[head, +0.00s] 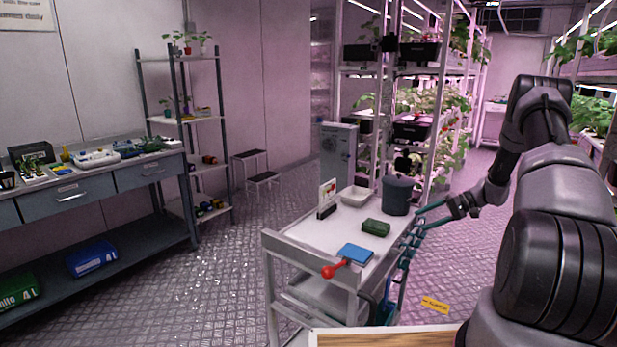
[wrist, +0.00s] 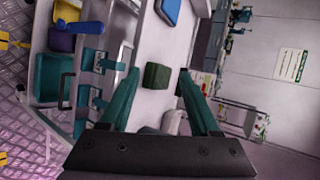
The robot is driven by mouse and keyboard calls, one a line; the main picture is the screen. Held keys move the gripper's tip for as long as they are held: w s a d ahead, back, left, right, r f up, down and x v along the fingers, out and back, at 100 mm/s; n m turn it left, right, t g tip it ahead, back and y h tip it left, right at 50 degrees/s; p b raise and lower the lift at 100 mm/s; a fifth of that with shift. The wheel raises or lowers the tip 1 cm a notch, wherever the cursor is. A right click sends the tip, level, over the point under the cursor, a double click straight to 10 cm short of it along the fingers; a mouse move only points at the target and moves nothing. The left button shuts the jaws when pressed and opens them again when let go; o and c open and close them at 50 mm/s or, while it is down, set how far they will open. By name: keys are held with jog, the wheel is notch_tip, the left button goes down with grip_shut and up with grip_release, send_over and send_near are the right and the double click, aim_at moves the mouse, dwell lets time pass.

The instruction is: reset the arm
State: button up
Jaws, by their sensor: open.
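My gripper (head: 416,224) is at the right side of the white cart (head: 290,262) in the head view, at the end of my arm that reaches in from the right. Its two teal fingers are spread apart with nothing between them. In the wrist view, my gripper (wrist: 158,73) shows its open fingers on either side of a dark green block (wrist: 157,77), which lies beyond them on the cart top. The same green block (head: 376,228) shows in the head view, left of my gripper.
The cart holds a dark grey bin (head: 397,196), a white tray (head: 357,196), a blue item (head: 355,254) and a red-ended tool (head: 328,271). Plant racks (head: 410,75) stand behind. A workbench (head: 90,185) is at left. Floor between bench and cart is clear.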

jog(key=s+a+r+h, duration=0.2)
jog(key=s+a+r, duration=0.15)
jog(key=r, duration=0.65)
jog(key=s+a+r+h, duration=0.2)
jog(key=s+a+r, duration=0.15)
jog(key=r, duration=0.55)
jog(key=s+a+r+h, duration=0.2)
jog(key=s+a+r, duration=0.15)
jog(key=r, duration=0.65)
jog(key=s+a+r+t+h, duration=0.1)
jog(key=s+r+t, duration=0.1)
jog(key=s, duration=0.6)
jog(key=s+a+r+m+t+h, duration=0.1)
jog(key=s+a+r+t, duration=0.1)
jog(key=s+r, duration=0.3)
jog(key=s+a+r+t+h, duration=0.1)
jog(key=s+r+h, duration=0.1)
jog(key=s, duration=0.9)
jog(key=shift+s+a+r+t, duration=0.2)
jog(key=shift+a+r+t, duration=0.15)
jog(key=shift+r, duration=0.45)
